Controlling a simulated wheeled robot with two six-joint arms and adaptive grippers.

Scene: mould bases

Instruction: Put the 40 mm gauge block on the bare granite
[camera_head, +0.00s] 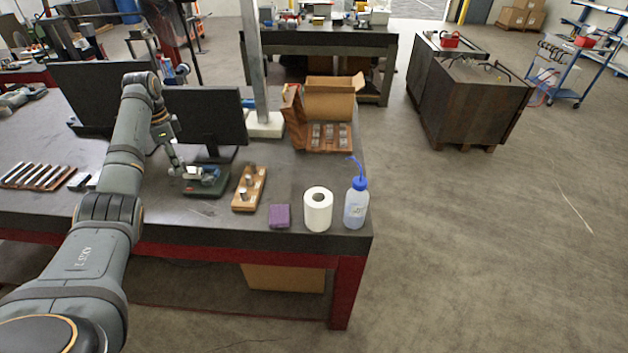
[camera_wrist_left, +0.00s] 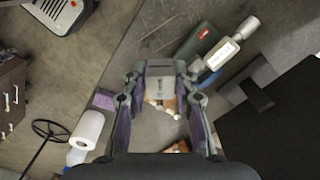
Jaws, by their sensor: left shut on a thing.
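My left gripper (camera_head: 184,172) is over the grey table top (camera_head: 150,205), beside a green item (camera_head: 208,186). In the left wrist view its two fingers (camera_wrist_left: 160,92) are shut on a small silvery block (camera_wrist_left: 158,87). Its marking is too small to read, so I cannot confirm its size. The wooden stand (camera_head: 243,202) with several small metal pieces is to the right of the gripper in the head view; the fingers and block partly hide wood below them in the wrist view. The height of the block above the surface cannot be told. My right gripper is not in view.
A purple block (camera_head: 279,216), a white paper roll (camera_head: 318,209) and a blue-capped bottle (camera_head: 356,205) stand near the front right edge. A wooden case (camera_head: 330,149) and monitors (camera_head: 206,118) are behind. Metal bars (camera_head: 38,177) lie at left. Bare table top shows in front of the green item.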

